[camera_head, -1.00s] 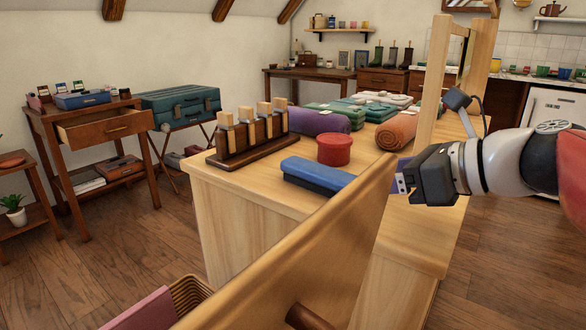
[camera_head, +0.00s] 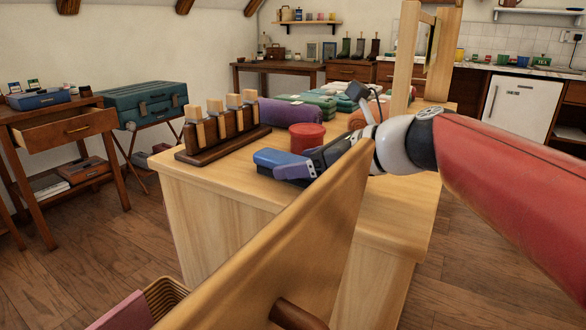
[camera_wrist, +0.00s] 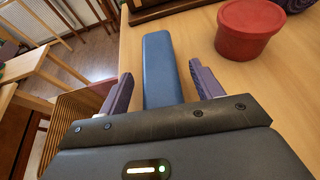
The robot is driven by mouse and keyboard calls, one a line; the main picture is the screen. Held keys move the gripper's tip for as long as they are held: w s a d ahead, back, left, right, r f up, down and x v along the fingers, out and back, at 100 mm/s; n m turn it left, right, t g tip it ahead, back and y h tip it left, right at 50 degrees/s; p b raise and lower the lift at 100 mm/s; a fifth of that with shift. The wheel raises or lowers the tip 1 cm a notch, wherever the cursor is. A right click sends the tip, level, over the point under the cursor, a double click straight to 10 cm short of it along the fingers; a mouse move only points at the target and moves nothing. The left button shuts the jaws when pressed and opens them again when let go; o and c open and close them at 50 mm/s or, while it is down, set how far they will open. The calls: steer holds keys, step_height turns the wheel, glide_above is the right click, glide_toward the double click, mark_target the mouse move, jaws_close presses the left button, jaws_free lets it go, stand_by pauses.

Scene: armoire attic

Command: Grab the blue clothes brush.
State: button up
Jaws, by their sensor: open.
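The blue clothes brush (camera_head: 279,160) lies on the light wooden dresser top, near its front edge. In the wrist view the brush (camera_wrist: 161,68) runs lengthwise away from me, its near end between my two fingers. My gripper (camera_wrist: 160,88) is open, one finger on each side of the brush with a gap at both sides. In the head view my gripper (camera_head: 300,171) covers the right end of the brush. I cannot tell its exact height over the top.
A red round tub (camera_head: 307,137) stands just behind the brush, right of it in the wrist view. A wooden rack with upright brushes (camera_head: 222,129) stands to the left. A purple roll (camera_head: 291,113) lies behind. An open door panel (camera_head: 290,250) rises in front.

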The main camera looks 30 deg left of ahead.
steer(key=shift+c, duration=0.3)
steer(key=c, duration=1.1)
steer(key=shift+o, duration=0.2)
